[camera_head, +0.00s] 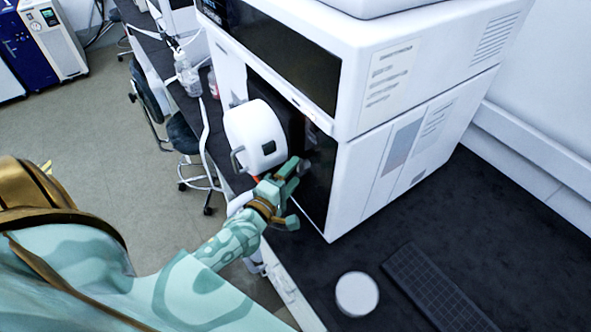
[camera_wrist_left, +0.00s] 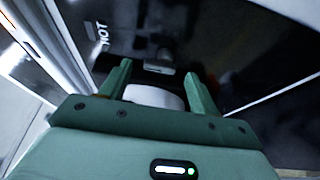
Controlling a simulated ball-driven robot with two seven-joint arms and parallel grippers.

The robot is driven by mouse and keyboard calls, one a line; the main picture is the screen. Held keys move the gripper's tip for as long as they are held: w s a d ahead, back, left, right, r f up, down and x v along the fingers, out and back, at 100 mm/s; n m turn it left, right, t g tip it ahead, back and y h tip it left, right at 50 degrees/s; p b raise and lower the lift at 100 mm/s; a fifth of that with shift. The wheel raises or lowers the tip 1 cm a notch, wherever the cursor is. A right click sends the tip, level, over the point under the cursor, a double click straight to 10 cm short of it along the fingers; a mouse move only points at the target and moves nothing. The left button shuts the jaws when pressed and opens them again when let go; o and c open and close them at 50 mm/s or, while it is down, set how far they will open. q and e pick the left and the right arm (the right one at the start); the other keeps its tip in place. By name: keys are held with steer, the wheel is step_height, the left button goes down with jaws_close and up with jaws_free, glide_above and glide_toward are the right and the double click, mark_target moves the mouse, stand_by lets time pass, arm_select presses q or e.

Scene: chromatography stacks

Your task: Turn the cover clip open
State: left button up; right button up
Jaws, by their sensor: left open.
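My left gripper (camera_head: 297,194) is in front of the open dark bay of the white instrument stack, just below and right of a white rounded housing (camera_head: 255,136). Its jaws are apart and I see nothing held in them. In the left wrist view the two green fingers (camera_wrist_left: 160,85) reach toward a dark panel. A white rounded part (camera_wrist_left: 153,97) shows between them, with a small grey piece (camera_wrist_left: 159,69) just beyond. I cannot tell for sure which part is the cover clip. My right gripper is in neither view.
The white instrument stack (camera_head: 372,150) stands on a dark bench (camera_head: 455,225). A keyboard (camera_head: 436,285) and a round white lidded thing (camera_head: 357,294) lie on the bench to the right. A curved metal handle (camera_head: 237,161) sits at the housing's left. A stool (camera_head: 183,133) stands behind.

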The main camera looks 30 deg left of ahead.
arm_select(q)
steer(key=shift+w, duration=0.95)
steer(key=c, duration=1)
